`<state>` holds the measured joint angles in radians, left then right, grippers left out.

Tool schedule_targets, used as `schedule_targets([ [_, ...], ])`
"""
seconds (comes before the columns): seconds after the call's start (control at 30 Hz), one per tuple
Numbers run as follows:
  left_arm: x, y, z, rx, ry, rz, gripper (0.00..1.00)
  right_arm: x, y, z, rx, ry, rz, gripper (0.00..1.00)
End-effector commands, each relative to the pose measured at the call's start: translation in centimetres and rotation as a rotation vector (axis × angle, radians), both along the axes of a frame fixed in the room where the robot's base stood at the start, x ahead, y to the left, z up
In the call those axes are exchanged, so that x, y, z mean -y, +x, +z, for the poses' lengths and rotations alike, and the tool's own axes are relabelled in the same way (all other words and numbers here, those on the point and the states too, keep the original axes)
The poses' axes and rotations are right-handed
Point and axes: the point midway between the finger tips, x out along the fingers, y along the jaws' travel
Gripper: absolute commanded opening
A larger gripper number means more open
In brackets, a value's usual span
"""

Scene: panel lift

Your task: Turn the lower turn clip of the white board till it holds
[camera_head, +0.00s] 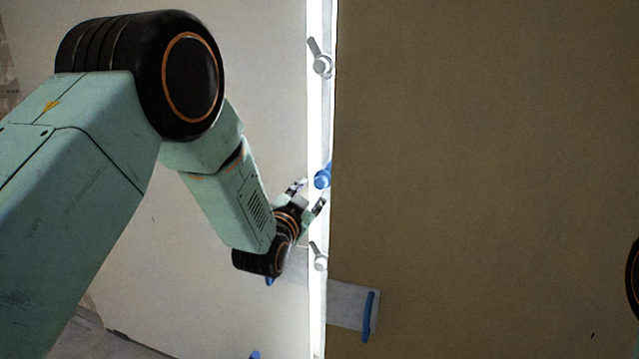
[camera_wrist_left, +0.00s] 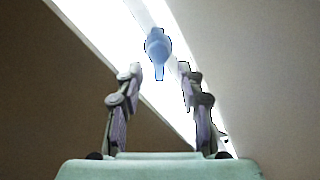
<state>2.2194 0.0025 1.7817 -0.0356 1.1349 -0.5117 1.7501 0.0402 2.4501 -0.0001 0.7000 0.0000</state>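The white board (camera_head: 220,60) stands at the left, beside a bright vertical strip. A grey turn clip (camera_head: 321,64) sits high on the strip, its arm tilted up and left. A similar grey turn clip (camera_head: 319,259) sits lower, its arm also pointing up and slightly left. Between them is a blue clip-like piece (camera_head: 322,179). My left gripper (camera_head: 309,194) is just below and left of the blue piece. In the left wrist view my fingers (camera_wrist_left: 160,70) are spread, with the blue piece (camera_wrist_left: 158,45) ahead, its tab pointing down between the fingertips. Contact is not visible.
A brown panel (camera_head: 480,150) fills the right side. A grey block (camera_head: 346,304) with a blue handle-like bar (camera_head: 370,316) shows below the lower grey clip. A small blue piece (camera_head: 255,355) shows at the bottom edge.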

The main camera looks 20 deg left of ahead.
Motion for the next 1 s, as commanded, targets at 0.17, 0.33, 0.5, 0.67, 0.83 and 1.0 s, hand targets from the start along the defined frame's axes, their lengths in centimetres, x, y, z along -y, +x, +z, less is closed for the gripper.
schedule_targets([
  [0.17,0.1,2.4,-0.1,0.001,-0.001,-0.002,0.38,0.0,0.0,-0.3,0.000,0.000,0.000,0.00],
  [0.33,0.2,4.6,-0.1,-0.001,-0.001,-0.003,0.38,0.0,0.0,-0.5,0.000,0.000,0.000,0.00],
  [0.5,0.2,6.1,-0.1,0.000,-0.002,-0.004,0.38,0.0,0.0,-0.6,0.000,0.000,0.000,0.00],
  [0.67,0.2,6.8,0.0,-0.001,-0.002,-0.004,0.38,0.0,0.0,-0.7,0.000,0.000,0.000,0.00],
  [0.83,0.2,6.9,0.0,-0.002,-0.002,-0.003,0.38,0.0,0.0,-0.7,0.000,0.000,0.000,0.00],
  [1.0,0.2,6.9,0.0,-0.002,-0.002,-0.003,0.34,0.0,0.0,-0.6,0.000,0.000,0.000,0.00],
])
